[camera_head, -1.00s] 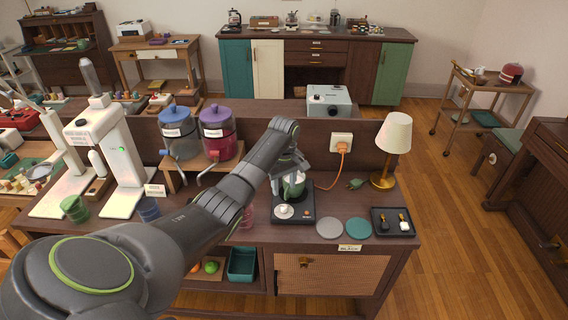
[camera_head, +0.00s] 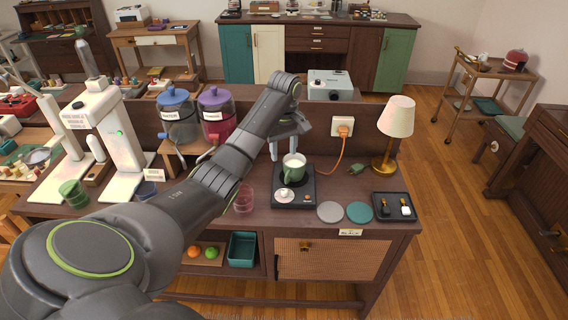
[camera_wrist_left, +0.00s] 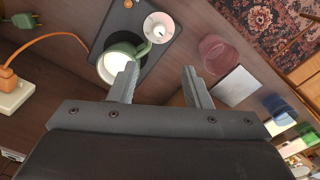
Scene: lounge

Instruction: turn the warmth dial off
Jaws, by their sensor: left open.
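The warmth dial (camera_head: 284,195) is a white round knob at the front left of a black warmer plate (camera_head: 293,204). The dial also shows in the left wrist view (camera_wrist_left: 159,27), with a mark on its face too small to read. A green mug (camera_head: 293,168) with pale contents stands on the warmer behind the dial. My left gripper (camera_head: 287,156) is open and empty above and behind the mug; in the left wrist view its fingers (camera_wrist_left: 163,82) are spread, the left one overlapping the mug's edge. Whether they touch cannot be told. My right gripper is not in view.
A pink glass (camera_head: 244,199) stands left of the warmer. Grey and teal coasters (camera_head: 359,212), a black tray (camera_head: 393,207) and a lamp (camera_head: 393,140) are to the right. Two drink dispensers (camera_head: 216,117) stand at the left.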

